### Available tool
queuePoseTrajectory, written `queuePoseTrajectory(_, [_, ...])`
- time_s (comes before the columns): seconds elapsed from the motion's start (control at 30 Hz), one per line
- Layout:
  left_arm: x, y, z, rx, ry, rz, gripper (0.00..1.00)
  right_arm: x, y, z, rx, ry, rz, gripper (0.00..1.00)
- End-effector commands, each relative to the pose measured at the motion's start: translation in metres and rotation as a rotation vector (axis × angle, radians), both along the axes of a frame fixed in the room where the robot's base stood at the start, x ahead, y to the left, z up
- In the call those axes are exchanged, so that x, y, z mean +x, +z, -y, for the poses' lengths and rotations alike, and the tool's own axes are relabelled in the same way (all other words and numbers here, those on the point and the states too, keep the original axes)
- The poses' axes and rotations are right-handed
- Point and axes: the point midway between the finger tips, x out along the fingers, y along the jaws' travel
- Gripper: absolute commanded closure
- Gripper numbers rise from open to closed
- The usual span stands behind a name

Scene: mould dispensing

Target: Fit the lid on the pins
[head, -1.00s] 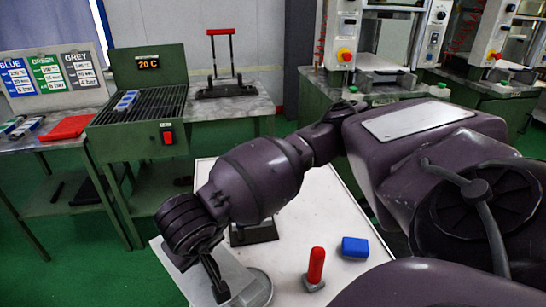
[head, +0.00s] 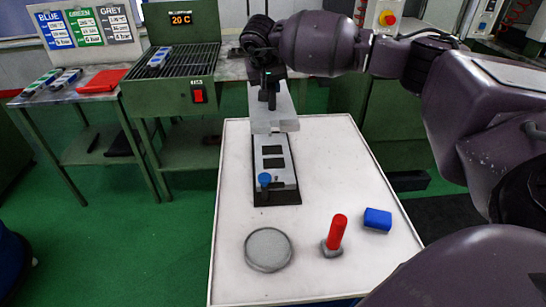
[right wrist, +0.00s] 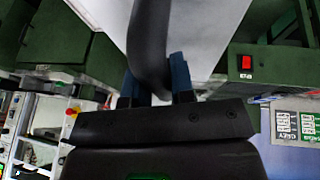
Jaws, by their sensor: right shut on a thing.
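My right gripper (head: 266,76) is shut on the dark handle of the lid (head: 274,118), a light grey plate. The handle (right wrist: 150,45) also shows between the blue-padded fingers in the right wrist view. The lid hangs above the far part of the mould base (head: 276,198) on the white table. The base is a grey plate on a black foot, with dark rectangular cavities and a blue knob (head: 264,179) at its near end. The pins cannot be made out clearly; the lid hides the base's far end. My left gripper is not in view.
Behind is a green grated unit (head: 172,88) reading 20 C.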

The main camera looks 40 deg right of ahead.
Motion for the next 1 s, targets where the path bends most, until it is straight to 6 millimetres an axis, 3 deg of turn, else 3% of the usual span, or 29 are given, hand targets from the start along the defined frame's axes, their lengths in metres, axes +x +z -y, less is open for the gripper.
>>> queuePoseTrajectory(0.1, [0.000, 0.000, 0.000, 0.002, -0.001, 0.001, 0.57, 0.005, 0.009, 0.011, 0.001, -0.019, 0.005, 1.00])
queuePoseTrajectory(0.23, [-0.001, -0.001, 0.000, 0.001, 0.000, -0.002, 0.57, 0.006, 0.000, 0.014, 0.001, -0.022, 0.002, 1.00])
queuePoseTrajectory(0.8, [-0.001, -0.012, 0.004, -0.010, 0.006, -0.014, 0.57, 0.006, -0.104, 0.014, 0.001, -0.024, -0.001, 1.00])
queuePoseTrajectory(1.0, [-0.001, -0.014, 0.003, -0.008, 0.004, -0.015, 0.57, 0.006, -0.127, 0.013, 0.001, -0.023, 0.002, 1.00])
